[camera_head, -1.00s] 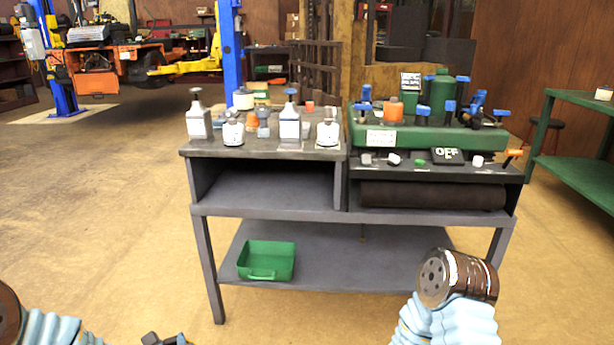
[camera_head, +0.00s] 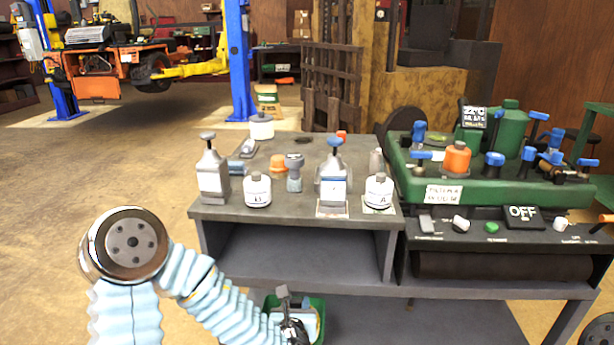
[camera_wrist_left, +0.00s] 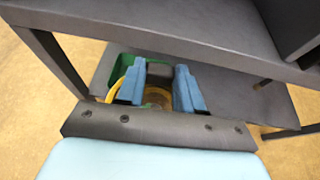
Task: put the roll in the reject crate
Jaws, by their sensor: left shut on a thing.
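My left gripper (camera_head: 292,328) reaches down over the green reject crate (camera_head: 321,312), which stands on the bench's lower shelf. In the left wrist view its two blue fingers (camera_wrist_left: 158,88) are shut on a yellow roll (camera_wrist_left: 158,95), which shows as a ring between and beside them. The green crate (camera_wrist_left: 117,62) shows beyond the fingers, partly hidden by them and by the roll. Whether the roll touches the crate I cannot tell. In the head view the roll is hidden or too small to make out. My right gripper is not in view.
The grey bench top (camera_head: 300,208) carries several pump bottles and jars. A green machine (camera_head: 480,185) with blue handles stands at its right. The upper shelf (camera_head: 290,255) lies just above the crate and limits room there. Open floor (camera_head: 60,220) lies left.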

